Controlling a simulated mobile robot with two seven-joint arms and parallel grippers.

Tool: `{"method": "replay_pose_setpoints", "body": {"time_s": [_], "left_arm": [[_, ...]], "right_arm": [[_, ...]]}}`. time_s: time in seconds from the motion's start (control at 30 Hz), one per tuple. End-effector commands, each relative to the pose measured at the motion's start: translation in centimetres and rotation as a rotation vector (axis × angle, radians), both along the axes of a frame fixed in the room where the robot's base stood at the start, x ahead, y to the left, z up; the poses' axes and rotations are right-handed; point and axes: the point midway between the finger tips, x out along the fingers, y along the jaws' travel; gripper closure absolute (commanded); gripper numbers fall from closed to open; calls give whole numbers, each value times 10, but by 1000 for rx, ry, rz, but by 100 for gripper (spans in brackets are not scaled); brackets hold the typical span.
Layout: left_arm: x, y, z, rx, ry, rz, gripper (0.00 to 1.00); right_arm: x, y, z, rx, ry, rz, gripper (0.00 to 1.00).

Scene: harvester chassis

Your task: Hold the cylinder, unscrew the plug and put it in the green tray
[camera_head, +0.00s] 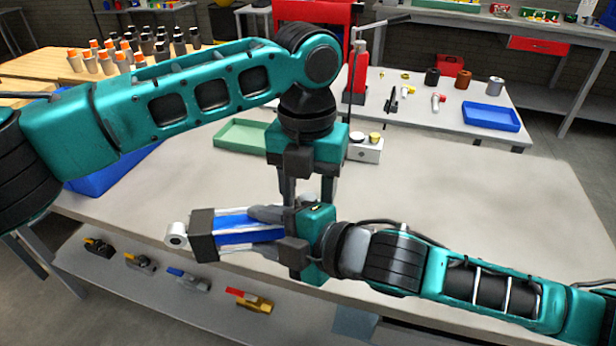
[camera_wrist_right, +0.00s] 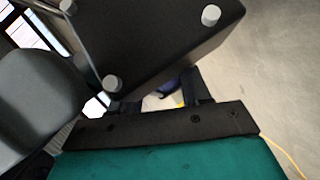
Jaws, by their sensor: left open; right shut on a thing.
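The cylinder (camera_head: 248,230) has a blue body, a dark end block and a pale rod end at the left. My right gripper (camera_head: 272,232) is shut on it and holds it roughly level over the front of the table. My left gripper (camera_head: 309,196) points down, open, just above the right gripper and the cylinder's right end. A small yellowish piece (camera_head: 316,207) shows there, perhaps the plug; I cannot tell whether it is between the left fingers. The dark end block (camera_wrist_right: 150,40) fills the top of the right wrist view. The green tray (camera_head: 232,146) lies behind the left gripper, partly hidden by it.
A white box with round knobs (camera_head: 367,153) stands right of the left gripper. A blue bin (camera_head: 100,178) is at the left, partly behind my left arm. A red press (camera_head: 355,85) and a blue tray (camera_head: 490,117) are farther back. The table's right side is clear.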

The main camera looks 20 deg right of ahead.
Motion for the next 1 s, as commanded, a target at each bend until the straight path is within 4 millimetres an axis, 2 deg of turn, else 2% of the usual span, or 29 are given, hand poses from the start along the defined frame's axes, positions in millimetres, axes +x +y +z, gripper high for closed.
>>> {"method": "replay_pose_setpoints", "body": {"time_s": [0.03, 0.2, 0.7, 0.87, 1.0], "left_arm": [[0, 0, 0, 0, 0, 0, 50], [0, 0, 0, 0, 0, 1, 51], [0, 0, 0, 0, 0, 1, 99], [0, 0, 0, -1, 1, 6, 100], [-1, 0, 0, 1, 3, 116, 100]], "right_arm": [[1, 1, 7, 9, -15, 3, 100], [1, 1, 7, 9, -15, 3, 100], [1, 1, 7, 9, -15, 4, 100], [1, 1, 7, 9, -15, 4, 100], [1, 1, 7, 9, -15, 4, 100]]}}
